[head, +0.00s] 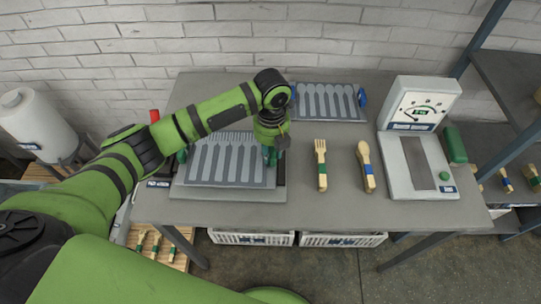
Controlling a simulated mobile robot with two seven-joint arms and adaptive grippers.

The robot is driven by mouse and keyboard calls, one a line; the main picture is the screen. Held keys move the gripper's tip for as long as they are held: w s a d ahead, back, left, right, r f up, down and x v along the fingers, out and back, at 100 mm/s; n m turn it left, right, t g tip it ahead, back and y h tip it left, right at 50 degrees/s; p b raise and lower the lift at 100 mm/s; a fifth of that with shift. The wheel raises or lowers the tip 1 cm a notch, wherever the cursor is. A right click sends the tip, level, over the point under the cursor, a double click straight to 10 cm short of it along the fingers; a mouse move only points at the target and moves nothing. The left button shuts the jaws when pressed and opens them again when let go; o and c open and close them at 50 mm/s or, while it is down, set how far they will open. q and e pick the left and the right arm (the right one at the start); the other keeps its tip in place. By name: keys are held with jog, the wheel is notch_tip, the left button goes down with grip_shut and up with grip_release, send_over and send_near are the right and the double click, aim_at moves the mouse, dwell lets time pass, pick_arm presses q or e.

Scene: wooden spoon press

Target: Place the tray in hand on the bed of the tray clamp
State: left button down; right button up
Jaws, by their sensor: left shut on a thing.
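The grey tray (230,162) has spoon-shaped slots and green grips at its two sides. My left gripper (271,147) points down at its right-hand grip and is shut on it. The fingertips are mostly hidden by the wrist. The tray lies over the pale bed (228,195) of the tray clamp, whose front strip shows below it. I cannot tell whether the tray touches the bed or hangs just above it. A red part (154,116) shows behind my arm at the left; my forearm hides the clamp's back left. My right gripper is out of view.
A second slotted tray (328,115) with blue grips lies at the back. A wooden fork (321,165) and spoon (366,166) lie right of the clamp. A dial machine (418,135) and a green block (454,146) stand farther right. Bare table (343,200) shows between them.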

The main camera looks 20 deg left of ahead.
pick_arm(q)
notch_tip(320, 180, down, 3)
jog(key=shift+f+p, duration=0.15)
jog(key=shift+p, duration=0.3)
jog(key=shift+f, duration=0.45)
jog(key=c, duration=1)
grip_release()
jog(key=shift+r, duration=0.2)
notch_tip(320, 180, up, 12)
jog(key=shift+f+b, duration=0.1)
jog(key=shift+b, duration=0.7)
